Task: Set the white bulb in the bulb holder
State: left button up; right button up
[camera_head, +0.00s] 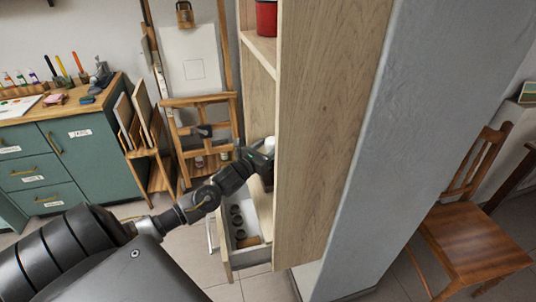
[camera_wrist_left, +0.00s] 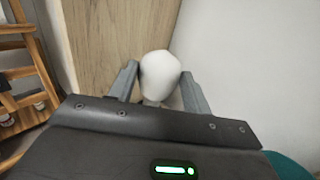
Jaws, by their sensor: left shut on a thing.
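The white bulb (camera_wrist_left: 160,70) sits between the two grey fingers of my left gripper (camera_wrist_left: 160,88) in the left wrist view, its rounded end pointing away from the palm. The gripper is shut on it. In the head view, my left gripper (camera_head: 264,157) is at the open side of the wooden shelf unit, and a small white part of the bulb (camera_head: 269,142) shows by the panel edge. I cannot make out a bulb holder; the side panel hides much of the shelf inside. My right gripper is not in view.
The tall wooden shelf unit (camera_head: 325,120) stands against a grey pillar (camera_head: 400,130). Below my gripper, a drawer (camera_head: 228,258) is pulled out, with several dark round things inside. An easel (camera_head: 205,100) stands behind, a green cabinet (camera_head: 90,160) at left, a chair (camera_head: 470,245) at right.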

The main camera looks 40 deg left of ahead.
pick_arm(q)
notch_tip(320, 180, down, 2)
jog(key=shift+a+f, duration=0.1)
jog(key=shift+f, duration=0.2)
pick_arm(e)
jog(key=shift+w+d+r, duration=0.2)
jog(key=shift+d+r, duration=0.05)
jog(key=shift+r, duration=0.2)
pick_arm(q)
jog(key=shift+f, duration=0.35)
jog(key=o, duration=1.1)
jog(key=shift+r, duration=0.1)
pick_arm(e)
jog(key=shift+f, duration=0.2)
